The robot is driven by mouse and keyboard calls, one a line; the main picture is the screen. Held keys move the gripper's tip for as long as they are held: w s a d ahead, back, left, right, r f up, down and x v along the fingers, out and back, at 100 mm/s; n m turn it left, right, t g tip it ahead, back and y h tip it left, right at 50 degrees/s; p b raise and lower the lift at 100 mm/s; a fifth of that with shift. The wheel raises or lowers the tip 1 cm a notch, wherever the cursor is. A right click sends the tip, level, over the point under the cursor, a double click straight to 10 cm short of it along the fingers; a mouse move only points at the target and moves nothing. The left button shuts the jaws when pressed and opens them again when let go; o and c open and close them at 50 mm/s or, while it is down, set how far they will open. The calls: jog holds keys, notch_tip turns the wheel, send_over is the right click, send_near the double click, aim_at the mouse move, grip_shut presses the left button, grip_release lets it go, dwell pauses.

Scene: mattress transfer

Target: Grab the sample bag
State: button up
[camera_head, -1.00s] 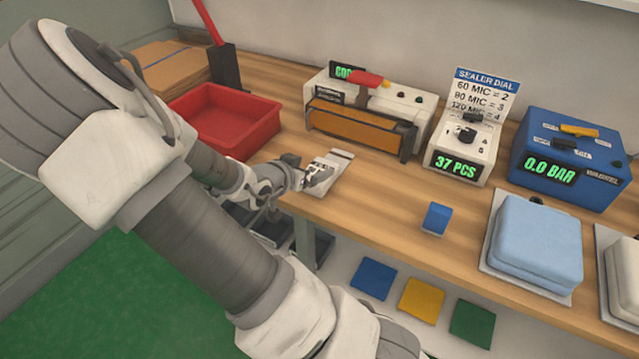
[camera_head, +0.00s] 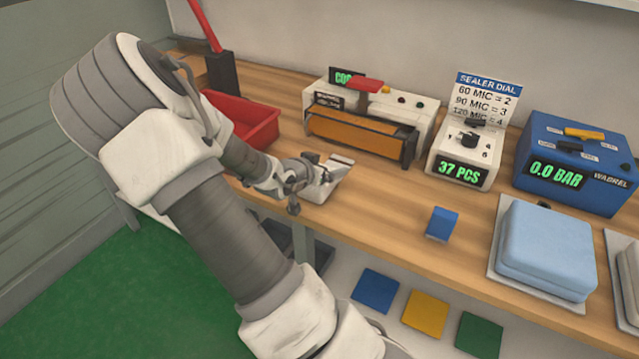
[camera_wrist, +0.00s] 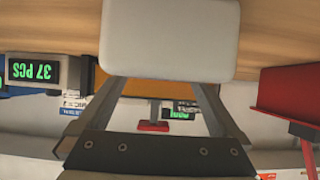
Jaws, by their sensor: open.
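A small pale flat item that looks like the sample bag (camera_head: 322,190) lies by the front edge of the bench, left of the middle. My gripper (camera_head: 325,174) is open right at it and hides part of it. In the wrist view, which is upside down, a pale rounded slab, likely the same bag (camera_wrist: 170,38), fills the middle in front of the fingers (camera_wrist: 158,90). It covers the fingertips, so I cannot tell whether they touch it.
A red tray (camera_head: 250,122) stands close to the left, the orange-fronted sealer (camera_head: 360,135) behind. The counter box (camera_head: 463,155), blue vacuum unit (camera_head: 575,160), blue block (camera_head: 441,223) and light-blue cushion (camera_head: 546,248) are to the right. Bare bench lies between.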

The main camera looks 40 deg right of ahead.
jog(key=c, duration=1.1)
jog(key=shift+c, duration=0.6)
jog(key=shift+r, duration=0.15)
